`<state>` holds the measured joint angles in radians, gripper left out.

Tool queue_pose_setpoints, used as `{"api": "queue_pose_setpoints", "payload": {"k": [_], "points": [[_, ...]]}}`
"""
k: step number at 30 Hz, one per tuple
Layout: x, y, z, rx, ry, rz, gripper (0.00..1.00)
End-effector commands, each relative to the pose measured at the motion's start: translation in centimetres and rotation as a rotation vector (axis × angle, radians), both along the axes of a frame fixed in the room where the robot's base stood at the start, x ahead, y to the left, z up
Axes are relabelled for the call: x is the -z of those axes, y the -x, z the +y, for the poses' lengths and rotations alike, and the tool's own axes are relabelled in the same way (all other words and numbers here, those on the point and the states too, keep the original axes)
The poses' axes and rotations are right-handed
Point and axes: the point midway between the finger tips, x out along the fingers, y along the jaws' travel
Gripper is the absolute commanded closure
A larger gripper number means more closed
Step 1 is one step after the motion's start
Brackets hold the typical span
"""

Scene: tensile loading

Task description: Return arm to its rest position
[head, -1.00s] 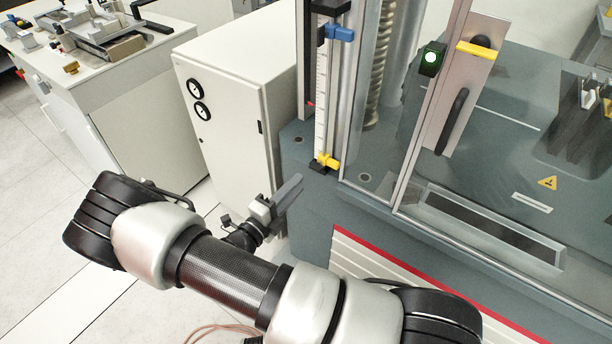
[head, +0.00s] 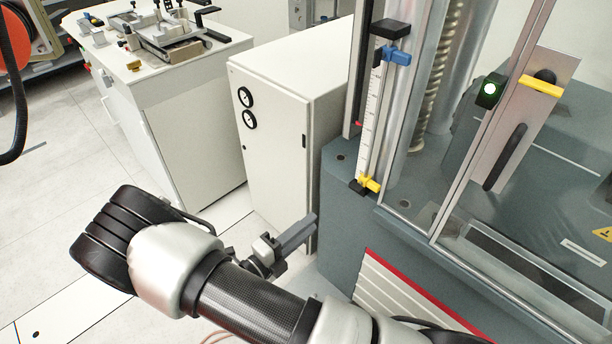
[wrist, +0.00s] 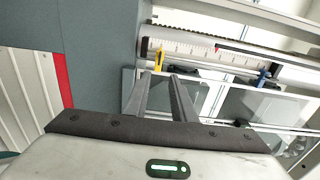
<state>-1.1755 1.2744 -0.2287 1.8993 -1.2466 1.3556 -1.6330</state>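My gripper (head: 305,230) shows in the head view in front of the lower right of a white cabinet, left of the grey testing machine (head: 345,215). My arm (head: 250,298) is bent across the lower part of that view. In the wrist view, the two fingers of my gripper (wrist: 160,78) stand apart with a gap between them. Nothing shows between them. The gripper appears clear of the machine in the head view.
The white cabinet (head: 275,150) with two gauges stands left of the machine. A scale with a blue clamp (head: 397,56) and a yellow clamp (head: 369,184) runs up the machine's corner. A bench (head: 180,110) stands at the back left. Floor at left is clear.

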Motion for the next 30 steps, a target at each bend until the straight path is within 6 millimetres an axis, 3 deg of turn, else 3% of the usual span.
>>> {"api": "queue_pose_setpoints", "payload": {"k": [5, 8, 14, 21, 30], "points": [[-0.3, 0.0, -0.2, 0.012, -0.016, -0.006, 0.77], [-1.8, -0.1, -1.1, 0.080, -0.100, -0.044, 0.77], [-7.7, 1.0, -5.5, 0.417, -0.490, -0.263, 0.77], [-14.7, 4.4, -10.2, 0.907, -0.966, -0.672, 0.77], [-23.0, 9.0, -13.1, 1.510, -1.427, -1.305, 0.77]]}}
